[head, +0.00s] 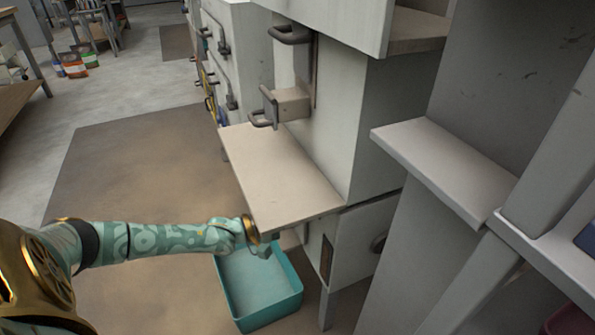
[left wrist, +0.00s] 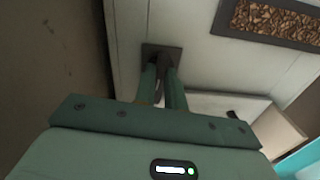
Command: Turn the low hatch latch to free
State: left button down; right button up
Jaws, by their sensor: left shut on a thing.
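The low hatch is the pale front under the shelf, with a dark-framed window (head: 327,258). In the left wrist view the window (left wrist: 275,22) shows brown pellets. The low hatch latch shows there as a dark square plate (left wrist: 150,50) on the pale panel, with a dark piece between my fingers. My left gripper (left wrist: 163,75) is shut on that piece, and its fingers hide most of it, so I cannot tell the latch's angle. In the head view my left gripper (head: 266,250) is under the shelf's front corner; the latch is hidden there.
The beige shelf (head: 275,175) juts out just above my left gripper. A teal bin (head: 292,303) stands on the floor below it. Handles (head: 264,110) stick out above the shelf. Open floor with a brown mat (head: 130,170) lies to the left.

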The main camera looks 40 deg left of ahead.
pick_arm(q)
jog(key=shift+s+f+m+p, duration=0.1)
jog(key=shift+m+p, duration=2.1)
jog(key=shift+m, duration=6)
pick_arm(e)
jog(key=s+d+f+g, duration=0.2)
jog(key=s+f, duration=0.4)
jog(key=s, duration=0.3)
jog(key=shift+s+d+f+h, duration=0.3)
jog(key=shift+d+f, duration=0.05)
jog(key=shift+d, duration=0.15)
jog(key=shift+s+f, duration=0.1)
pick_arm(q)
jog(key=c, duration=1.5)
grip_release()
jog(key=shift+o, duration=0.2)
